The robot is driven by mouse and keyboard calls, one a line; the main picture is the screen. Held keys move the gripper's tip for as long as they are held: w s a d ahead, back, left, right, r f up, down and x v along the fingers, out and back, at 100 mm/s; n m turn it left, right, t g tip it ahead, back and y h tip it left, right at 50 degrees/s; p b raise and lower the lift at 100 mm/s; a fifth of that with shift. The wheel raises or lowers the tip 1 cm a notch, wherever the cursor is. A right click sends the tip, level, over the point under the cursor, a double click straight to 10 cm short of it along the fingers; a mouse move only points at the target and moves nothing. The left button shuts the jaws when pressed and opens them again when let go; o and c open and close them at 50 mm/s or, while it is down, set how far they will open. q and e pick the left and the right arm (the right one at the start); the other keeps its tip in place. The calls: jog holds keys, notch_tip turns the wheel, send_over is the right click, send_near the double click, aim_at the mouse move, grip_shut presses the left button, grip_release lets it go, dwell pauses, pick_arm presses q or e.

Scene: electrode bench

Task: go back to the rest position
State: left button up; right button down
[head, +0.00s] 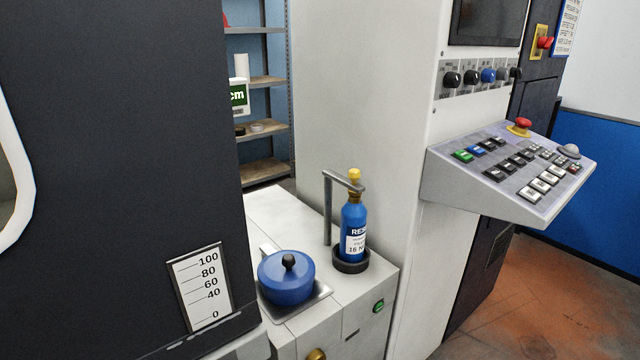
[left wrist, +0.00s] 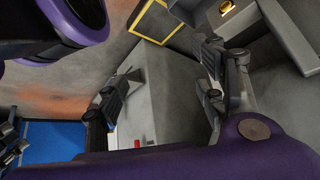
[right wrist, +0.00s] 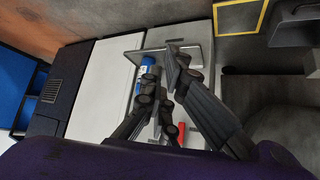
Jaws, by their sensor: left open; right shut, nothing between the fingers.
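My left gripper (left wrist: 167,62) shows in the left wrist view with its two fingers wide apart and nothing between them. My right gripper (right wrist: 166,62) shows in the right wrist view with its fingertips together and nothing held. Neither gripper is in the head view. In the right wrist view the right fingers partly hide a blue object (right wrist: 145,63) beyond them. I cannot tell whether either gripper touches anything.
A blue pot (head: 286,282) and a blue labelled bottle (head: 354,225) stand on a white cabinet (head: 362,288). A dark machine housing (head: 120,180) fills the left. A button panel (head: 540,200) juts out at right. Open floor (head: 535,300) lies below it.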

jog(key=s+d+f+g, duration=0.1)
jog(key=s, duration=0.7)
pick_arm(q)
jog(key=w+r+p, duration=0.2)
jog(key=r+p, duration=0.6)
jog(key=w+r+t+p, duration=0.1)
jog(key=w+r+p, duration=0.2)
jog(key=r+p, duration=0.5)
jog(key=shift+w+r+t+p, duration=0.15)
jog(key=shift+r+t+p, duration=0.2)
jog(key=shift+p, duration=0.25)
pick_arm(e)
jog(key=w+r, duration=0.2)
jog(key=r, duration=0.6)
jog(key=w+r+t, duration=0.1)
jog(key=w+r, duration=0.2)
jog(key=r, duration=0.5)
jog(key=shift+w+r+m, duration=0.25)
jog(key=shift+r+m, duration=0.05)
jog(key=shift+m, duration=0.1)
jog(key=shift+d, duration=0.1)
